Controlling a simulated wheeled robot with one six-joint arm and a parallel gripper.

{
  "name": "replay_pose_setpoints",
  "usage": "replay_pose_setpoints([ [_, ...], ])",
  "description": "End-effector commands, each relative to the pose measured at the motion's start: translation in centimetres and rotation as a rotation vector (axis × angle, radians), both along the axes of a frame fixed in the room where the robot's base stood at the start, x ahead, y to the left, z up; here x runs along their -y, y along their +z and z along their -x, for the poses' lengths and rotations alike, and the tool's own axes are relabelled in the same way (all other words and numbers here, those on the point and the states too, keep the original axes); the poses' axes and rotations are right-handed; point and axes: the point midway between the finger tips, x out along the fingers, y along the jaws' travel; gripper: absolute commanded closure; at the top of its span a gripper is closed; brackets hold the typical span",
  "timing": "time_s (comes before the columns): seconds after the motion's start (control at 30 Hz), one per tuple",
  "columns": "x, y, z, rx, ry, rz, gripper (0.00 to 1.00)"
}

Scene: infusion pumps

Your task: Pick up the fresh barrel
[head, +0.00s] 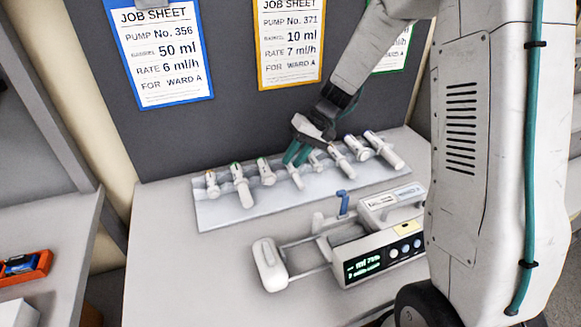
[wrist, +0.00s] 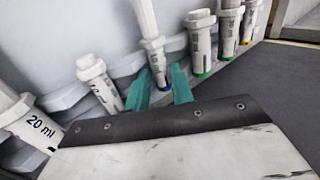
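Several white barrels of different sizes lie in a row on a pale rack (head: 222,215) on the bench. The frames do not show which is the fresh one. My gripper (head: 297,155) reaches down over the middle of the row. In the wrist view, its teal fingers (wrist: 161,88) stand apart on either side of a barrel with a blue ring (wrist: 152,52); this appears to be the barrel below the fingers in the head view (head: 295,177). I see no clear contact. To the left in the wrist view lies a barrel marked 20 ml (wrist: 35,128).
An infusion pump (head: 372,262) with a lit display and blue lever stands in front of the rack. Job sheets (head: 158,50) hang on the dark board behind. An orange tray (head: 38,268) sits on the left side table. Neighbouring barrels stand close on both sides.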

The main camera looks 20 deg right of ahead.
Motion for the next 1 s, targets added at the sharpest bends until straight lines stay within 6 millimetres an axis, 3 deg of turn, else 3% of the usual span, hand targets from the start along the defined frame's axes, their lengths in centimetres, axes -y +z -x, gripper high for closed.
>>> replay_pose_setpoints([
  [0.27,-0.4,-0.6,0.0,0.001,-0.001,0.0,0.77],
  [0.33,-0.4,-0.6,0.0,0.001,-0.001,0.0,0.95],
  [0.67,-0.4,-0.4,0.0,0.001,-0.001,0.0,0.96],
  [0.83,-0.3,1.6,-0.1,0.005,0.0,0.001,0.96],
  [1.0,-0.3,5.2,-0.1,0.006,0.001,0.002,0.96],
])
